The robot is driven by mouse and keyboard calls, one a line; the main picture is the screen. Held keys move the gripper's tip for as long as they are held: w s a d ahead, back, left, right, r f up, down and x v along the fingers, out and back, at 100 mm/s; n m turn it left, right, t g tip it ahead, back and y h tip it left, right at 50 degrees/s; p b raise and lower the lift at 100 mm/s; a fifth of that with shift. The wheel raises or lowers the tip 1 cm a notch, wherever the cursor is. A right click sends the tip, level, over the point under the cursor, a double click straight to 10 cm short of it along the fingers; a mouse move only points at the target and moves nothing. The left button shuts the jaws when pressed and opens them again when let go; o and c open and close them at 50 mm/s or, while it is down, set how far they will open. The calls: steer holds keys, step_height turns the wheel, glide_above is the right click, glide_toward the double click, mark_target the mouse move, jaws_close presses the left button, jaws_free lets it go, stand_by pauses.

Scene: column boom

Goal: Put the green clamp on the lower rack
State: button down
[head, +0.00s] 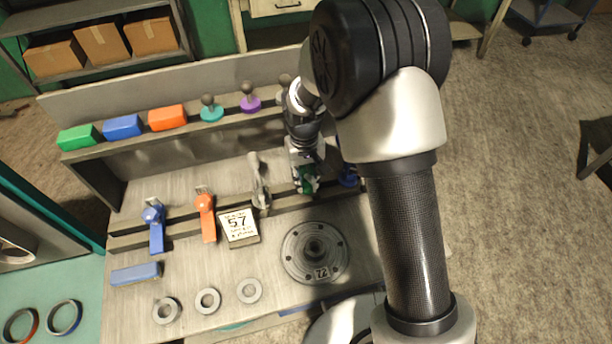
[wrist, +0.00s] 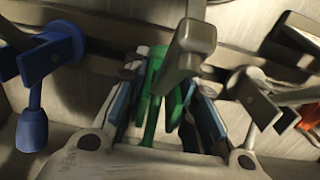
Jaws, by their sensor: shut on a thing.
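The green clamp (head: 309,186) is in my gripper (head: 305,178), at the right part of the lower rack (head: 182,226). In the wrist view the green clamp (wrist: 153,88) sits between the two fingers of my gripper (wrist: 163,112), which is shut on it. A grey metal piece (wrist: 192,45) covers part of the clamp there. The clamp is close to the rack rail; I cannot tell whether it touches it.
On the lower rack are a blue clamp (head: 155,222), an orange clamp (head: 206,215), a grey clamp (head: 260,182) and another blue clamp (wrist: 52,62) beside my gripper. Coloured blocks and knobs line the upper rack.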

mark_target(306, 168)
steer(key=shift+f+b, duration=0.55)
steer(key=shift+f, duration=0.3)
steer(key=c, duration=1.6)
jaws_free()
steer(key=shift+r, duration=0.1)
steer(key=shift+r+p, duration=2.75)
steer(key=shift+r, duration=0.95)
steer(key=shift+o, duration=0.3)
